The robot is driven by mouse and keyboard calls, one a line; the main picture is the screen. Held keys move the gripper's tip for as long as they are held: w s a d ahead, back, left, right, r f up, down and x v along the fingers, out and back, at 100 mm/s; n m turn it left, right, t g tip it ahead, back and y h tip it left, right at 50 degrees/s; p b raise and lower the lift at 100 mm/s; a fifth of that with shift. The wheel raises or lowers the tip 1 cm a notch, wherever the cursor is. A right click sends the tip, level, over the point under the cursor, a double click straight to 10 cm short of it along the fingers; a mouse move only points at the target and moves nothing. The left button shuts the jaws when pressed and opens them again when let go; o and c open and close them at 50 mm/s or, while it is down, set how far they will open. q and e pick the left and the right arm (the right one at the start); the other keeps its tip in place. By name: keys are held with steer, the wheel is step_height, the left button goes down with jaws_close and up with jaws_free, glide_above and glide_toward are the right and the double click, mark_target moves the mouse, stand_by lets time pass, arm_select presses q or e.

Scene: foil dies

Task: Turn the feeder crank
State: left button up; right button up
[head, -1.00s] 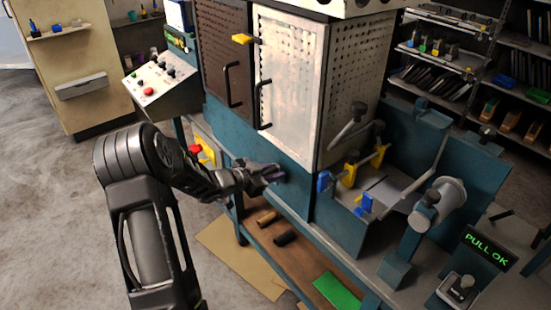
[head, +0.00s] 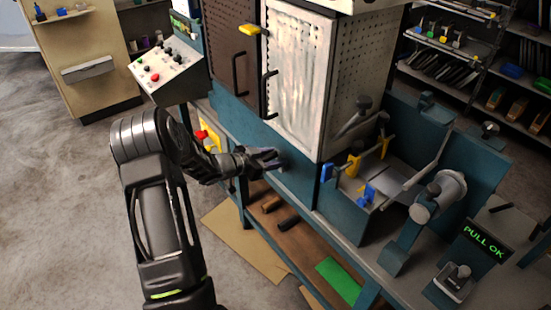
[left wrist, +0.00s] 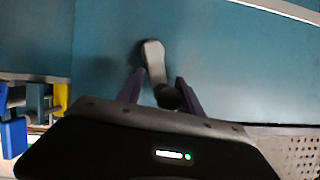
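A small crank with a flat grey arm (left wrist: 153,60) and a dark round knob (left wrist: 168,97) sits on the blue-green machine panel in the left wrist view. My left gripper (left wrist: 160,92) has its two purple-padded fingers spread, one on each side of the knob. A gap shows at the left finger; the right finger is close to the knob, and I cannot tell if they touch. In the head view my left gripper (head: 274,160) is against the machine's lower front panel (head: 298,185), and it hides the crank. My right gripper is not in view.
The pale door (head: 295,75) and its black handles (head: 268,93) are above my gripper. Blue and yellow clamps (head: 354,165) stand to the right. A "PULL OK" display (head: 484,240) is at lower right. A shelf below holds dark cylinders (head: 289,224) and a green sheet (head: 338,280).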

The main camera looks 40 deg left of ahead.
arm_select(q)
steer(key=shift+d, duration=0.25)
steer(key=shift+b+v, duration=0.55)
steer(key=shift+v, duration=3.3)
